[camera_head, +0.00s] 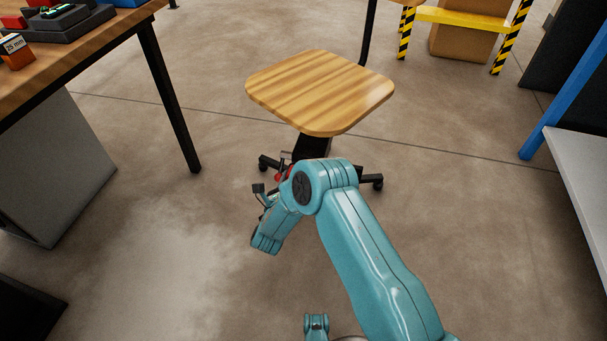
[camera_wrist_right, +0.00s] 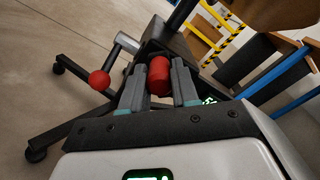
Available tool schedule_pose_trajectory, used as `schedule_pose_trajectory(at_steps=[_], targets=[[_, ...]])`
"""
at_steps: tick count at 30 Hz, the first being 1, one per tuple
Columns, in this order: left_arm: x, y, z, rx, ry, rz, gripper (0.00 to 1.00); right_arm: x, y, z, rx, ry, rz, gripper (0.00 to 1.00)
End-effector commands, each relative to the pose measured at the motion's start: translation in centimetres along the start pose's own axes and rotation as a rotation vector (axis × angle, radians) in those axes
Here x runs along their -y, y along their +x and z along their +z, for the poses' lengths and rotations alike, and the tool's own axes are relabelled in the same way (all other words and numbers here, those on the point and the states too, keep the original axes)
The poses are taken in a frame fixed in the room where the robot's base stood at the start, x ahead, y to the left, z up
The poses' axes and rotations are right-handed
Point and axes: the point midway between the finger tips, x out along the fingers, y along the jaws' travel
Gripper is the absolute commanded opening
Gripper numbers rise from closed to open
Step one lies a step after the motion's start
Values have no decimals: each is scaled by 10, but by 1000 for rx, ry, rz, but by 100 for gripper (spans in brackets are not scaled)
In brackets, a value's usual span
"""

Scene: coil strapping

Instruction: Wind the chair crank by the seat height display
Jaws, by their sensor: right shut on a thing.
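The chair has a square wooden seat (camera_head: 320,90) in the head view, above a dark column and a castered base (camera_head: 372,181). In the right wrist view, my right gripper (camera_wrist_right: 159,84) is shut on a red crank grip (camera_wrist_right: 158,72), with one grey finger on each side. A red ball knob (camera_wrist_right: 99,80) on a grey lever is to the left, apart from the fingers. A small display with green digits (camera_wrist_right: 208,99) is partly hidden behind the right finger, and I cannot read it. In the head view my arm hides most of the crank. My left gripper is not in view.
A wooden workbench (camera_head: 90,47) with black legs stands at the left. A grey shelf with a blue post (camera_head: 560,85) is at the right. A yellow-and-black striped stand (camera_head: 462,20) with a cardboard box is behind. The floor around the chair is clear.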

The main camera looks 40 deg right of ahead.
Motion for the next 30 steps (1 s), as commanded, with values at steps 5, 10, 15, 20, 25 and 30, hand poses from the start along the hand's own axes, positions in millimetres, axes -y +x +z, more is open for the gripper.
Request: schedule_pose_trajectory(at_steps=[5, 10, 15, 20, 25, 30], targets=[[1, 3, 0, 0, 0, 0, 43, -3, -1, -1, -4, -63, 4, 0], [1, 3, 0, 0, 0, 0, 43, -4, -1, -2, -4, -69, 4, 0], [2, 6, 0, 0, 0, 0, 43, -12, -1, -4, -3, -281, 5, 0], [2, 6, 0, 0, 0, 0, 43, -19, -1, -6, -4, -458, 6, 0], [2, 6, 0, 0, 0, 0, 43, -20, -1, -6, -3, -481, 5, 0], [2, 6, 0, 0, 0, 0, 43, -22, -1, -7, -3, -529, 6, 0]])
